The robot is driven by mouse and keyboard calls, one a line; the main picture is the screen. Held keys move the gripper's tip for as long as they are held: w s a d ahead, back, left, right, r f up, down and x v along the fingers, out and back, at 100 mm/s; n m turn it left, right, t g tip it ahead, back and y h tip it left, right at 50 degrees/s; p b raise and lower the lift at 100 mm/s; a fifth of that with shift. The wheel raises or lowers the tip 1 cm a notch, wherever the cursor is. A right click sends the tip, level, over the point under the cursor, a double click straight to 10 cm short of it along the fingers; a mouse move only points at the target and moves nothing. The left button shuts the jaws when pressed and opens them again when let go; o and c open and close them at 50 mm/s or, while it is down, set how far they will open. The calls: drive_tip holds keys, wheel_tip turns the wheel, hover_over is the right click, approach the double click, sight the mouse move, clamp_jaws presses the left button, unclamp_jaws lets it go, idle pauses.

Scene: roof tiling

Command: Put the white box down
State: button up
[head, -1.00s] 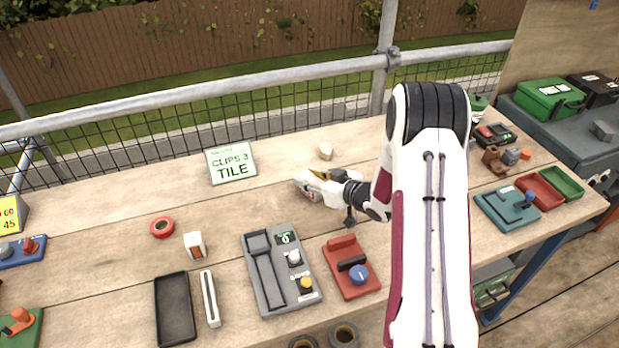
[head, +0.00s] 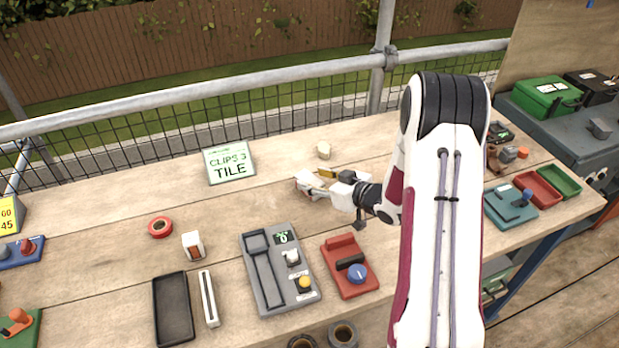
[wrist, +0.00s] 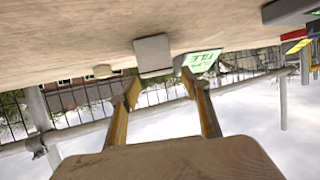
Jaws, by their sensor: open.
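The white box (head: 307,182), with a red mark on its side, rests on the wooden bench behind the middle. It shows as a grey-shaded block on the bench in the wrist view (wrist: 152,55), which is upside down. My gripper (head: 322,182) is low over the bench, just right of the box. Its two yellow fingers (wrist: 160,84) are spread open with nothing held between them. The box lies beyond the fingertips and looks apart from them. Part of the box's right side is hidden by the gripper in the head view.
A small cream block (head: 323,150) stands just behind the box, and a green-edged sign (head: 230,163) stands to the left. A grey device (head: 279,270) and a red device (head: 350,266) lie in front.

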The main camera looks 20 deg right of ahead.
drive_tip(key=v, duration=0.8)
drive_tip(key=shift+s, duration=0.1)
idle(0.3)
drive_tip(key=shift+r, duration=0.15)
wheel_tip(320, 180, up, 10)
drive_tip(key=d+m+g+h, duration=0.1)
drive_tip(key=d+h, duration=0.1)
drive_tip(key=h, duration=0.4)
drive_tip(key=s+a+r+m+g+h, duration=0.2)
drive_tip(key=s+r, duration=0.5)
drive_tip(key=s, duration=0.1)
drive_tip(key=s+a+r+g+y, duration=0.1)
drive_tip(key=s+a, duration=0.5)
drive_tip(key=s, duration=0.6)
drive_tip(key=s+a+r+m+g+y, duration=0.1)
drive_tip(key=s+a+g, duration=0.1)
drive_tip(key=s+a, duration=0.5)
drive_tip(key=s, duration=0.5)
drive_tip(key=shift+r+m+g+y, duration=0.2)
drive_tip(key=shift+m+g+y, duration=0.1)
drive_tip(key=shift+g+y, duration=0.1)
